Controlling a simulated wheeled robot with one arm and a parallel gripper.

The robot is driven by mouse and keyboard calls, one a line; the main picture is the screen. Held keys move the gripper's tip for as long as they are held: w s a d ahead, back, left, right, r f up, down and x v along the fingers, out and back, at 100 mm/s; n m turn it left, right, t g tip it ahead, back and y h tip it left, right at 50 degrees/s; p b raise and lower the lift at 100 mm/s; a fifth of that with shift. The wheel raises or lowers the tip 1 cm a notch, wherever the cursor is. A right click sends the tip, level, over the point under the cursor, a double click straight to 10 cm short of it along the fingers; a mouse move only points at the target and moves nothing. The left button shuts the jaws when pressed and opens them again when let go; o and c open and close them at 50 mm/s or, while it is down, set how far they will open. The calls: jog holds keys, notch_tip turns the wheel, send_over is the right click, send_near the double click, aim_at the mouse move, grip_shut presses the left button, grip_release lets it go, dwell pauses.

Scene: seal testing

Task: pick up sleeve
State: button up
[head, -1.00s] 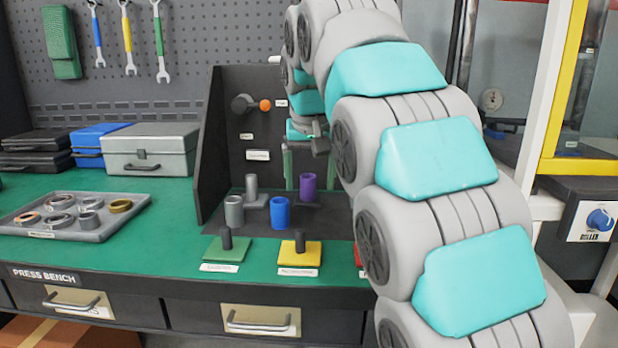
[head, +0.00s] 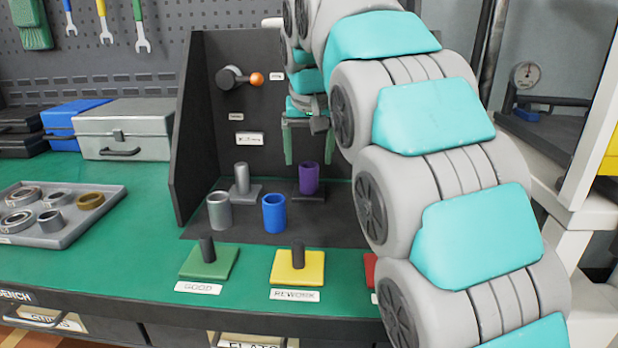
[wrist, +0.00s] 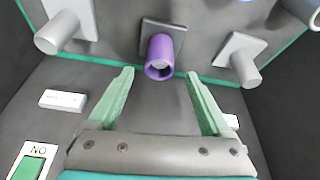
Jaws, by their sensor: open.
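A purple sleeve (head: 308,178) stands upright over a peg on a dark base plate, at the back of the dark fixture. It also shows in the wrist view (wrist: 159,55), just beyond my fingertips and roughly between them. My gripper (head: 308,158) is open and empty, with its green fingers pointing down at the back of the fixture; it also shows in the wrist view (wrist: 160,76). Nothing is between the fingers' pads. A blue sleeve (head: 274,214) and a grey sleeve (head: 219,211) stand upright in front, on the dark mat.
A bare grey peg (head: 241,180) stands left of the purple sleeve. In front are a green GOOD stand (head: 221,265), a yellow REWORK stand (head: 311,273) and a partly hidden red one. A grey tray (head: 105,204) holds several rings. The dark side panel (head: 185,150) bounds the fixture's left.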

aim_at(309, 171)
jog(key=shift+s+p+x, duration=0.15)
jog(key=shift+p+x, duration=0.05)
jog(key=shift+x, duration=0.8)
jog(key=shift+s+p+x, duration=0.15)
jog(key=shift+s+x, duration=0.05)
jog(key=shift+x, duration=0.75)
jog(key=shift+w+f, duration=0.2)
jog(key=shift+f, duration=0.35)
grip_shut()
